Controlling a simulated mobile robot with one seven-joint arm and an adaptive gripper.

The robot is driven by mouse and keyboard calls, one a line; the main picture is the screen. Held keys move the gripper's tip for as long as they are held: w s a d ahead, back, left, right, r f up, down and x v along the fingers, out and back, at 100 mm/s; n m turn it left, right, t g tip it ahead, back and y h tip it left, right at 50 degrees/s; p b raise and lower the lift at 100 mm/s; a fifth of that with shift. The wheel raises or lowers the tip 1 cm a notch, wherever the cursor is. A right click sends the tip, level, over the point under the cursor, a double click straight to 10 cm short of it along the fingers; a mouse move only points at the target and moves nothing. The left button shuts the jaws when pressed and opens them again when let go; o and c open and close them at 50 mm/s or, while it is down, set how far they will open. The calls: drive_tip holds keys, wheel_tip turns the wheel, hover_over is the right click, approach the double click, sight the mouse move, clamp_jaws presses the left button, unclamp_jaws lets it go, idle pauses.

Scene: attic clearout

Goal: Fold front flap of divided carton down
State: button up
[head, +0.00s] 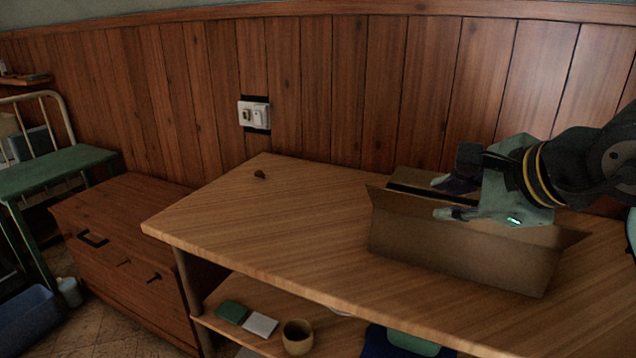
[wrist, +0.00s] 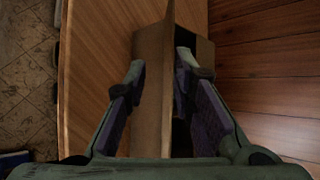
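The divided carton (head: 455,248) is a brown cardboard box on the right of the wooden table, seen in the head view. Its front flap stands up, continuing above the front wall. My gripper (head: 446,198) reaches in from the right over the carton's open top, fingers pointing left. In the wrist view, my gripper (wrist: 162,74) has its fingers spread, one on each side of an upright brown cardboard panel (wrist: 154,105), apparently the front flap. I cannot tell whether either finger touches it. The carton's dark interior and divider are mostly hidden by my gripper.
The panelled wall (head: 330,90) stands close behind the carton. A lower shelf holds a cup (head: 297,338) and small boxes. A wooden drawer chest (head: 125,250) stands at left.

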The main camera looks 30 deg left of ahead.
drive_tip(key=s+a+r+n+g+y, duration=0.1)
drive_tip(key=s+a+n+g+y, duration=0.1)
drive_tip(key=s+a, duration=0.3)
drive_tip(key=s+a+r+n+g+y, duration=0.1)
drive_tip(key=s+a+g+y, duration=0.3)
drive_tip(key=a, duration=0.6)
drive_tip(key=shift+s+a+r+n+g+y+p, duration=0.3)
drive_tip(key=shift+s+a+r+n+y, duration=0.15)
drive_tip(key=shift+r, duration=0.25)
drive_tip(key=shift+d, duration=0.15)
